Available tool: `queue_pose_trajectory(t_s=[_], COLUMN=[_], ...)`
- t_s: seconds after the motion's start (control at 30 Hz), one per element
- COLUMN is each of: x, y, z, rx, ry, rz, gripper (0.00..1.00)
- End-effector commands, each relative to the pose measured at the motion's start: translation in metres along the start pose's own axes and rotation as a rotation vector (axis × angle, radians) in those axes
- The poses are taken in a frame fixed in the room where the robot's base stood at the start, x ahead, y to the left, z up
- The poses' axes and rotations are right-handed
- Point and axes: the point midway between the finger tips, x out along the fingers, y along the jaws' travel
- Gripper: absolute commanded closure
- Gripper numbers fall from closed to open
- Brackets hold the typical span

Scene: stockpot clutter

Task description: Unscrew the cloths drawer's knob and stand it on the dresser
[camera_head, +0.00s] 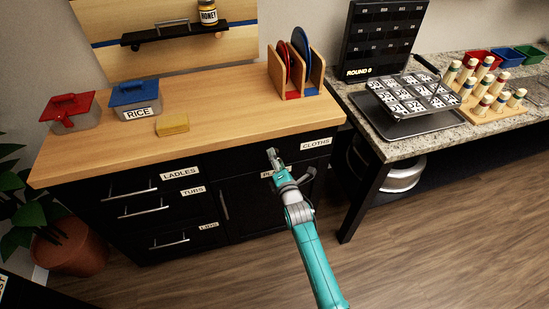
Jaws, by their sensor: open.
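The dresser (225,105) has a light wooden top and a black front. The cloths drawer (275,152) is the upper right drawer, with a white CLOTHS label (316,143) at its right; it looks closed. I cannot make out its knob; my gripper covers part of the front there. My gripper (291,166) is open in front of the drawer's lower part and the door below, with its fingers spread left and right. I see nothing between the fingers. I cannot tell whether it touches the front.
On the dresser top stand a red-lidded box (70,112), a blue-lidded RICE box (136,98), a yellow sponge (172,124) and a rack of plates (295,72). A granite counter (395,147) stands close at the right.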

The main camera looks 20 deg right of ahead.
Motion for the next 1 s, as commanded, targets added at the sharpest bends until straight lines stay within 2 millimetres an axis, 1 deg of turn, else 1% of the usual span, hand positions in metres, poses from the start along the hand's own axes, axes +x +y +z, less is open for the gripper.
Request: queue_pose_trajectory(t_s=[0.07, 0.17, 0.4, 0.67, 0.9, 1.0], x=[0.0, 0.0, 0.0, 0.0, 0.0, 0.0], y=[-0.0002, -0.0001, -0.0001, 0.0, 0.0, 0.0], z=[0.0, 0.0, 0.0001, 0.0002, 0.0001, 0.0001], rx=[0.015, 0.087, 0.336, 0.455, 0.706, 0.774], ry=[0.0, 0.0, 0.0, 0.0, 0.0, 0.0], rz=[0.0, 0.0, 0.0, 0.0, -0.001, -0.001], gripper=[0.33, 0.33, 0.33, 0.33, 0.33, 0.33])
